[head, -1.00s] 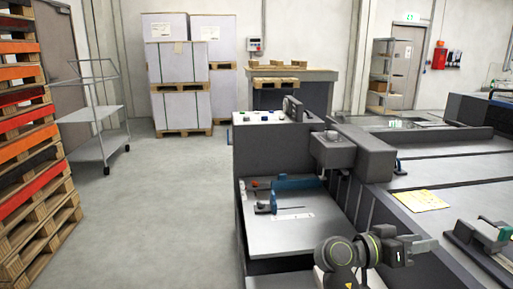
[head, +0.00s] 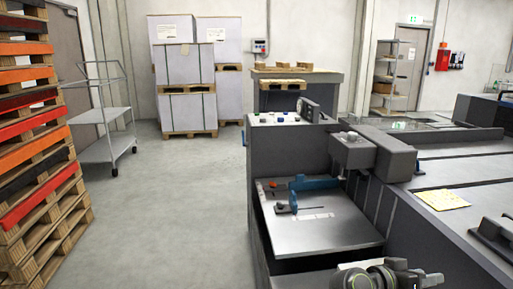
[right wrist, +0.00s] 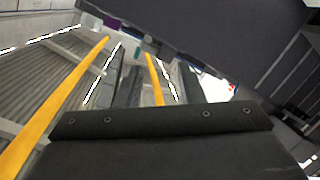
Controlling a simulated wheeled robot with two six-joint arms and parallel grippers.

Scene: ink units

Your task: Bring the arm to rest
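My right arm shows at the bottom edge of the head view, low in front of the grey machine (head: 300,245). Its black and grey wrist is partly cut off by the frame, and the right gripper (head: 428,279) points to the right. In the right wrist view, the dark gripper body fills the bottom. Two dark fingers (right wrist: 160,85) stand apart beyond it, with a yellow stripe visible between them and nothing held. My left arm and left gripper are not in view.
The machine's side table (head: 330,238) and printing unit (head: 450,175) lie close to the right arm. Stacked pallets (head: 40,170) stand at the left, with a trolley (head: 105,115) behind them. White boxes on pallets (head: 187,100) stand at the back. The floor between is clear.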

